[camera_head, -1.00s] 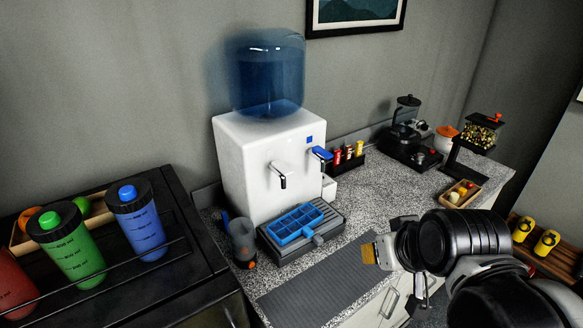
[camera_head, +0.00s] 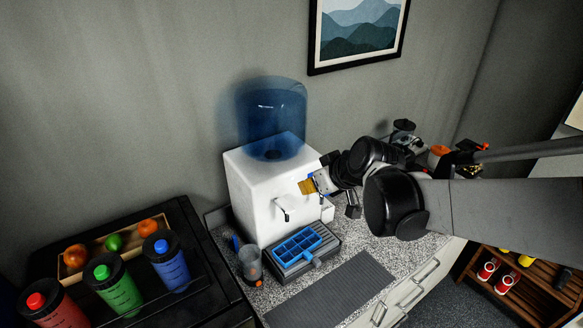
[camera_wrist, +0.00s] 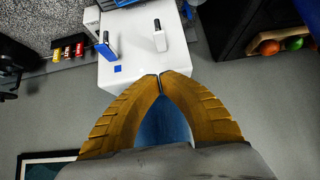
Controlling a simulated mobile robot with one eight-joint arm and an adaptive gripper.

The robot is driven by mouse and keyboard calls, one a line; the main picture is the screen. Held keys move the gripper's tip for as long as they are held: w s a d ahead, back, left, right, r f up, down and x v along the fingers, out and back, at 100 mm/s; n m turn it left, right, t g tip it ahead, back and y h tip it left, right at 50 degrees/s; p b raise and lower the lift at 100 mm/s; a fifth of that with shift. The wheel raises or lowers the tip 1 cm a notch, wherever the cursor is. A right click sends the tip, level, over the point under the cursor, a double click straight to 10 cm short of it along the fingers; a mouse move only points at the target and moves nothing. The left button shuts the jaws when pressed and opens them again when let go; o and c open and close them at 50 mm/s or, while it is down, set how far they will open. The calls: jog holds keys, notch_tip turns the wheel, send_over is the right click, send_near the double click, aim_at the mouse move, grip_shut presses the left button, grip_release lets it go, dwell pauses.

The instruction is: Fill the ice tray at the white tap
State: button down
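The blue ice tray (camera_head: 297,244) lies on the grey ridged drip tray (camera_head: 306,264) in front of the white water dispenser (camera_head: 252,190). The tray's compartments face up; I cannot tell whether water is in them. The white tap (camera_head: 283,209) is on the dispenser front above the ice tray, and it shows in the wrist view (camera_wrist: 159,40). The blue tap (camera_wrist: 105,46) is beside it, mostly hidden by my arm in the head view. My gripper (camera_head: 303,187) is in front of the dispenser's upper front, right of the white tap. Its yellow fingertips (camera_wrist: 160,76) meet, with nothing between them.
A dark ribbed mat (camera_head: 335,292) covers the counter in front. Several bottles, one blue (camera_head: 168,260), and a fruit tray (camera_head: 72,276) are on the black cabinet at left. Small bottles (camera_wrist: 68,51) stand beside the dispenser.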

send_over(292, 208)
notch_tip(292, 208, down, 7)
jog(key=shift+w+f+b, duration=0.1)
jog(key=shift+b, duration=0.3)
notch_tip(292, 208, down, 2)
jog(key=shift+f, duration=0.95)
jog(key=f+t+b, duration=0.1)
jog(key=f+b, duration=0.1)
jog(key=b, duration=0.2)
jog(key=shift+s+d+f+y+b, duration=0.1)
jog(key=shift+s+f+y+b, duration=0.1)
jog(key=shift+y+b, duration=0.2)
jog(key=shift+r+p, duration=0.4)
jog(key=shift+r, duration=0.15)
jog(key=shift+r+p, duration=0.45)
jog(key=shift+r, duration=0.2)
